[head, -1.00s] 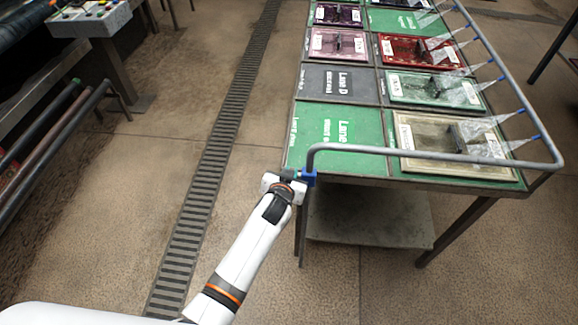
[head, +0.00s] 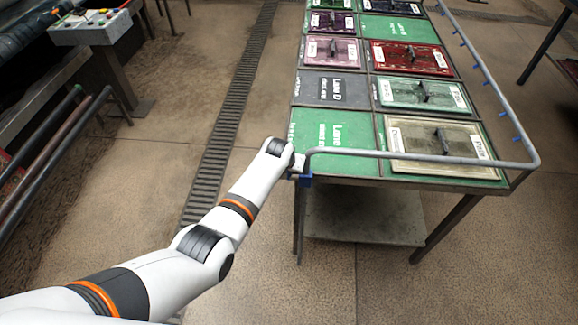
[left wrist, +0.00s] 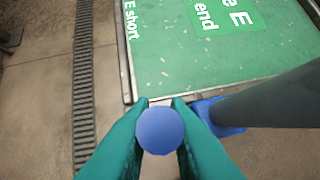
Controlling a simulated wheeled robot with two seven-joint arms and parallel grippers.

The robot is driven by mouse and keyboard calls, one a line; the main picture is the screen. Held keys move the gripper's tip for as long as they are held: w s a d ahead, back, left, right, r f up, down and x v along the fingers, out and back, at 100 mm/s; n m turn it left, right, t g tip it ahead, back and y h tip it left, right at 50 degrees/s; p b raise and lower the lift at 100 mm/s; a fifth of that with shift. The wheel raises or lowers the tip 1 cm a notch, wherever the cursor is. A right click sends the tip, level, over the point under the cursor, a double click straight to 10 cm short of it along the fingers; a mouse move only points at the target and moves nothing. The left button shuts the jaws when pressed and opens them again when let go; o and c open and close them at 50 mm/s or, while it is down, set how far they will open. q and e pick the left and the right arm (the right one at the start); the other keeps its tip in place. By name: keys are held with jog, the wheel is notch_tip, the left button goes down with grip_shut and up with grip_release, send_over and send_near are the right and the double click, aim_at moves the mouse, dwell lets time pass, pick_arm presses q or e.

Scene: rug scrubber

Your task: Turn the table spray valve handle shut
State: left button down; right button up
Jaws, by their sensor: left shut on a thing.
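The valve on the spray pipe (head: 420,156) shows as a blue block (head: 306,181) at the near left corner of the table in the head view. In the left wrist view a round blue handle end (left wrist: 160,131) sits between the teal fingers of my left gripper (left wrist: 160,118), which is shut on it. The blue block also shows just right of the fingers (left wrist: 222,116), beside the dark pipe. In the head view my left wrist hides most of the handle. No spray comes from the blue nozzles (head: 502,114) along the pipe. My right gripper is not in view.
The table (head: 335,128) carries several framed rug pieces with scrubber blocks on green and grey lanes. A control box (head: 90,26) stands at the upper left near some rollers. A drain grate (head: 222,110) crosses the floor, which is clear left of the table.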

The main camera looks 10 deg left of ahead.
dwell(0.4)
pick_arm(q)
jog(key=c, duration=1.4)
grip_release()
jog(key=shift+w+f, duration=0.1)
jog(key=shift+s+r, duration=0.2)
jog(key=shift+r, duration=0.2)
jog(key=p+v, duration=0.1)
jog(key=v, duration=1)
jog(key=shift+s, duration=0.1)
